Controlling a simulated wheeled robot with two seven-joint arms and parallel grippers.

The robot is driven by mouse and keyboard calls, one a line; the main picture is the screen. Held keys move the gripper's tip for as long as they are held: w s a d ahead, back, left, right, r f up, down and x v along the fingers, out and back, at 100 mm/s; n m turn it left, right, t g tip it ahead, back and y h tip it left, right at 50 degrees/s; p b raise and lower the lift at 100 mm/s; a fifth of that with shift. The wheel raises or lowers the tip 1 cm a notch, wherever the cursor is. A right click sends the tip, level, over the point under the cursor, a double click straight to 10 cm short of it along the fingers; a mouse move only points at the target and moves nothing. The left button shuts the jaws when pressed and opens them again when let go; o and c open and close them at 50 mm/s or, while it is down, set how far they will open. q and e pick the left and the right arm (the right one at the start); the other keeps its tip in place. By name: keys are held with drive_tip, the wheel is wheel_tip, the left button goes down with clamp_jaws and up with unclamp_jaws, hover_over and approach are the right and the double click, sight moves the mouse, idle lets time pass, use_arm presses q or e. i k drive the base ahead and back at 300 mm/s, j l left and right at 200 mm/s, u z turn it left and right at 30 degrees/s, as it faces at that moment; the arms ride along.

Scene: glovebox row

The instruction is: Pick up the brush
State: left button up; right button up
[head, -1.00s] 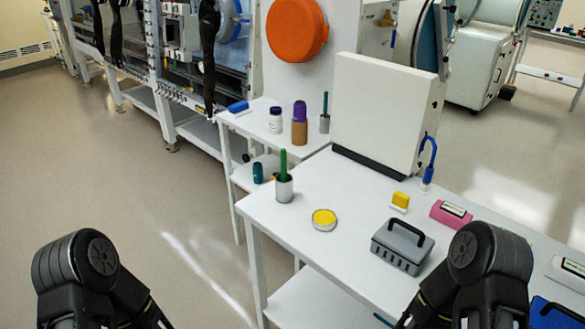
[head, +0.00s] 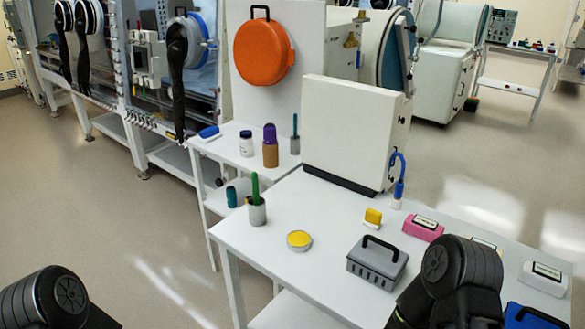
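No object can be named as the brush with certainty. A small yellow block with a white lower part (head: 373,217) stands on the white table (head: 330,210) and may be it. A blue-handled item with a white tip (head: 398,192) also stands there, by the cream panel, with a blue loop above it. Both are clear of my arms. My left arm shows only as a dark joint at the lower left, over the floor. My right arm shows as a dark joint at the lower right, in front of the table. Both grippers are out of view.
Near the small items are a grey case (head: 378,268), a yellow-topped tin (head: 299,240), a pen cup (head: 257,211), a pink box (head: 423,229) and a blue box (head: 530,317). The cream panel (head: 352,130) stands behind. The table's front left is bare.

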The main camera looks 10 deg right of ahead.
sight(255, 190)
drive_tip(key=z, duration=1.55)
drive_tip(key=k+j, duration=0.2)
drive_tip(key=k, duration=0.2)
drive_tip(key=k+j, duration=0.25)
drive_tip(key=k, duration=0.15)
drive_tip(key=i, duration=0.5)
